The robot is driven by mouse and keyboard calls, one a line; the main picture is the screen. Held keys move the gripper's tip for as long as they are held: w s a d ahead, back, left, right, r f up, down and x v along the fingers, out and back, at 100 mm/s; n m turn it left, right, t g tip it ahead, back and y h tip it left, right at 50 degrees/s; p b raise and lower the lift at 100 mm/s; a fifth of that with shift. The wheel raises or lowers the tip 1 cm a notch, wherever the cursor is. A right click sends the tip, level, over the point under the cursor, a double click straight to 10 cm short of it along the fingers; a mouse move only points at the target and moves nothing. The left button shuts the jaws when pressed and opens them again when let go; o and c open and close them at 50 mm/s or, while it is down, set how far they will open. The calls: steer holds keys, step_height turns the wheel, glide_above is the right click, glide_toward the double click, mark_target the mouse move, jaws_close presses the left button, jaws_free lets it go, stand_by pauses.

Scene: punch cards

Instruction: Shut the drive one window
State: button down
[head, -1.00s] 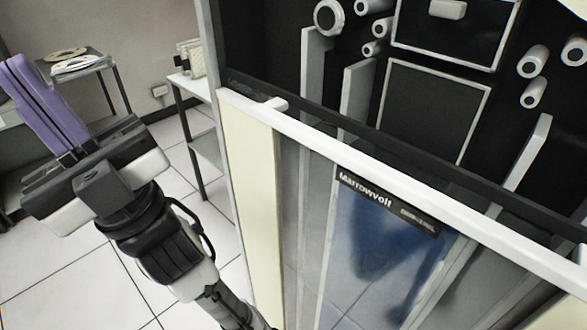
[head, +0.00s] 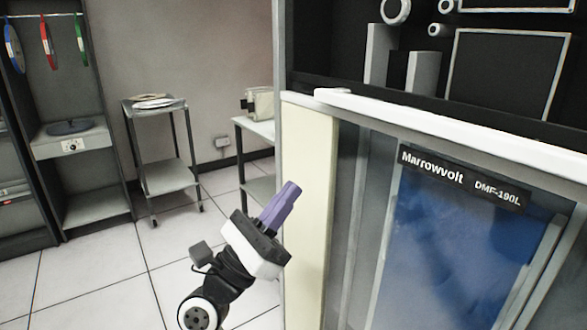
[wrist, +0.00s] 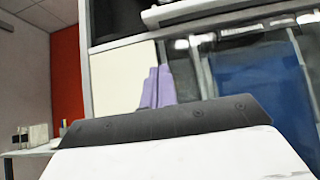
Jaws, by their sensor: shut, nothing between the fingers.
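The drive window is a clear glass pane (head: 350,225) in the cabinet front, with a blue sheen or blue surface behind it. Its thick white top rail (head: 440,122) has a small raised tab (head: 331,92) at the left end. The window stands lowered, and the dark bay (head: 345,50) above the rail is uncovered. My gripper (head: 291,189) has purple fingers, shut and empty. It is left of the glass, in front of the cream side panel and below the rail, apparently touching nothing. The fingers also show in the wrist view (wrist: 158,85) against the cream panel.
A label plate (head: 462,180) reads Marrowvolt DMF-190L. White hubs and grey posts are inside the bay. A small trolley (head: 160,165), a shelf unit (head: 68,150) and a white table (head: 255,125) stand left and behind. The tiled floor (head: 90,270) between is clear.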

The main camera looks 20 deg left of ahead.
steer(key=p+x, duration=0.3)
steer(key=x, duration=0.6)
steer(key=shift+s+r+p, duration=0.15)
steer(key=shift+r+p, duration=0.1)
steer(key=shift+p, duration=0.1)
step_height(320, 180, up, 3)
steer(key=shift+r+p, duration=0.15)
steer(key=shift+p, duration=0.7)
steer(key=shift+r, duration=0.3)
